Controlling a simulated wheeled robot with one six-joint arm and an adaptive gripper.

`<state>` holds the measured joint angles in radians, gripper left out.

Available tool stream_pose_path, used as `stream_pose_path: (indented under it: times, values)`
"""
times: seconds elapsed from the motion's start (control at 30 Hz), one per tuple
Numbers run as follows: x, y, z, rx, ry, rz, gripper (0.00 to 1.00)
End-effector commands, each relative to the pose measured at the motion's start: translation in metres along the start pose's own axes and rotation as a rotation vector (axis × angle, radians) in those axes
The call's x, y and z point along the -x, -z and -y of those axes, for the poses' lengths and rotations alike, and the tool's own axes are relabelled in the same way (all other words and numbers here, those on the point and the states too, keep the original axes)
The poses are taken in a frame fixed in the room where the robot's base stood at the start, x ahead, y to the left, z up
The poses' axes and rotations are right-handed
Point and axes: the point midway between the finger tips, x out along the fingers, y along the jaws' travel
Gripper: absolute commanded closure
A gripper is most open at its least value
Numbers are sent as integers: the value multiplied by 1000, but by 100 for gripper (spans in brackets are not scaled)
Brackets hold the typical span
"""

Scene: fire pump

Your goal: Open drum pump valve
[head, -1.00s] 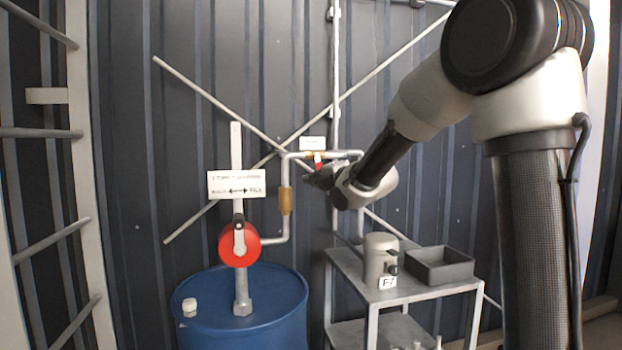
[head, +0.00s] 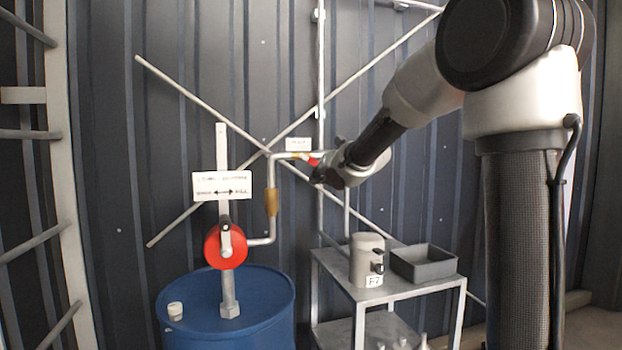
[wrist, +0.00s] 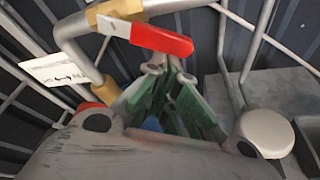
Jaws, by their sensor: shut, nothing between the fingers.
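The drum pump's valve has a red lever handle (wrist: 160,38) on a brass body (wrist: 118,8) in the pipe. In the head view the red handle (head: 312,161) shows as a small bit beside my gripper (head: 322,176). In the wrist view my gripper (wrist: 168,68) has its fingertips together just below the handle, with nothing between them. Whether the fingertips touch the handle I cannot tell. The red hand pump (head: 226,246) stands on the blue drum (head: 255,290), joined to the valve by grey pipe (head: 271,178).
A white sign (head: 222,185) stands above the pump. A metal cart (head: 385,295) at the lower right holds a grey canister (head: 366,258) and an open grey bin (head: 424,262). Diagonal rods (head: 190,91) cross the corrugated wall behind. A ladder (head: 60,180) stands at the left.

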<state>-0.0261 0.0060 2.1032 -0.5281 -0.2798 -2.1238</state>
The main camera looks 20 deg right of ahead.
Motion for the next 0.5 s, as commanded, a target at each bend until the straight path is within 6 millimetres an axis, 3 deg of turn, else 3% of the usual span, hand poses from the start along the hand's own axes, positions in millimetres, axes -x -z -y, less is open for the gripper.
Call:
stream_pose_path:
  times: [0.2,0.5]
  values:
    - [3,-9,6,165,56,2,100]
    - [7,-20,12,161,55,4,100]
